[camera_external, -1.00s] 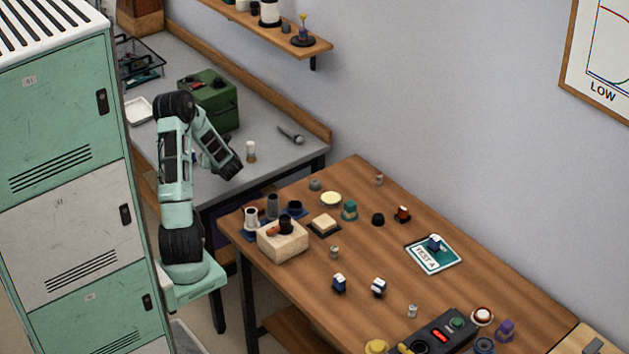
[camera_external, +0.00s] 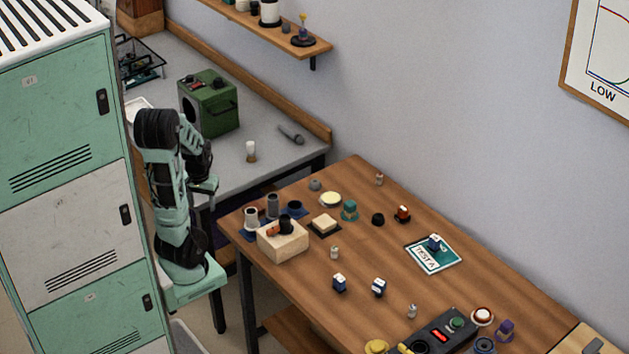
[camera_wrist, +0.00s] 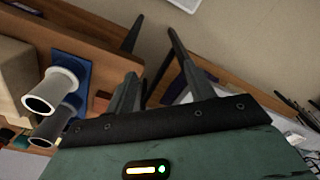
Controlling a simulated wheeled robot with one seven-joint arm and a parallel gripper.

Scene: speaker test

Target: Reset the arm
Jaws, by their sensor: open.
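My arm stands folded between the lockers and the tables in the external view. My gripper (camera_external: 207,187) hangs low beside the grey bench, near the left end of the wooden table (camera_external: 470,285). In the wrist view my gripper (camera_wrist: 153,60) has its two fingers spread apart, with nothing between them but floor and furniture beyond. A pale tube (camera_wrist: 52,90) and a dark grey tube (camera_wrist: 52,125) show at the left of the wrist view, clear of the fingers.
Green lockers (camera_external: 60,110) rise close to my arm's left. A green speaker box (camera_external: 210,103) and a microphone (camera_external: 291,135) are on the grey bench.

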